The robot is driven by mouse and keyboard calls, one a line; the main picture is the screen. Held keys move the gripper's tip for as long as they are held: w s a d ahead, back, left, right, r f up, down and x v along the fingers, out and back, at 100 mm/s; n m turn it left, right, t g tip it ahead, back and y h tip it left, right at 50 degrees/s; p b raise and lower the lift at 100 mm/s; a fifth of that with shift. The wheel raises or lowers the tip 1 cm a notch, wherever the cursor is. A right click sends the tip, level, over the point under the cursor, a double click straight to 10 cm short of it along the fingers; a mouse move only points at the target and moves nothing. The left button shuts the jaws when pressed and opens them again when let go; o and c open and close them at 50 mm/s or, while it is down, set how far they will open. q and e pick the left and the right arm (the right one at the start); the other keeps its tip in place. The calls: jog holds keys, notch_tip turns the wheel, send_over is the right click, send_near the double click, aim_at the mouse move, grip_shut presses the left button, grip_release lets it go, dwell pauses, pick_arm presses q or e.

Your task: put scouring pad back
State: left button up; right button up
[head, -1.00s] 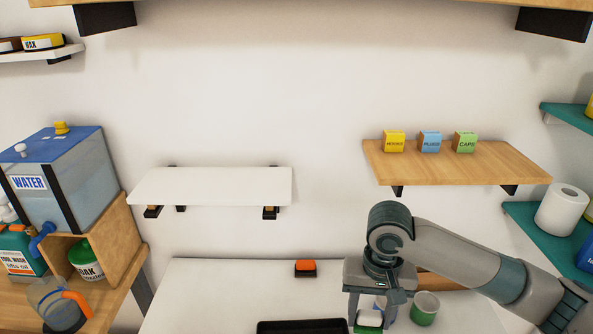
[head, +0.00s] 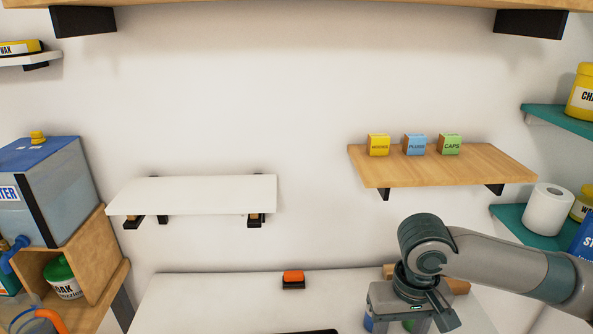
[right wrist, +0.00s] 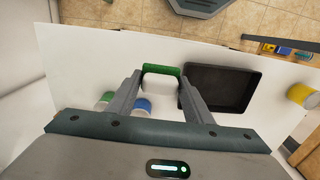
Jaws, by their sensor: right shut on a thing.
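The scouring pad (right wrist: 161,80), white with a green edge, is between the fingers of my right gripper (right wrist: 160,78) in the right wrist view. My right gripper is shut on it, over the white table. In the head view my right gripper (head: 415,312) is at the bottom right, and I cannot clearly make out the pad there. My left gripper is not in view.
A black tray (right wrist: 222,88) lies on the table beside the pad. A green cup (right wrist: 105,98) and a blue cup (right wrist: 142,104) stand near my fingers. An orange-topped block (head: 293,279) is at the back. The white shelf (head: 195,194) is empty; the wooden shelf (head: 470,165) holds small boxes.

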jog(key=shift+d+f, duration=0.1)
jog(key=shift+s+d+f, duration=0.25)
jog(key=shift+d+f, duration=0.05)
jog(key=shift+d, duration=0.1)
jog(key=s+d+f+p, duration=0.3)
jog(key=s+d+f, duration=0.1)
jog(key=d, duration=0.5)
jog(key=shift+d+f, duration=0.2)
jog(key=shift+w+a, duration=0.1)
jog(key=w+a+f+p, duration=0.1)
jog(key=w+a+f, duration=0.1)
jog(key=w, duration=0.1)
jog(key=w+a+f+p, duration=0.1)
jog(key=w+a+f, duration=0.1)
jog(key=w, duration=0.1)
jog(key=w+a+f, duration=0.2)
jog(key=w+f, duration=0.1)
jog(key=shift+w+a+p, duration=0.15)
jog(key=shift+w+p, duration=0.15)
jog(key=shift+p, duration=0.1)
jog(key=shift+f, duration=0.15)
notch_tip(320, 180, down, 3)
jog(key=shift+r+p, duration=0.2)
jog(key=shift+p, duration=0.45)
jog(key=shift+f, duration=0.6)
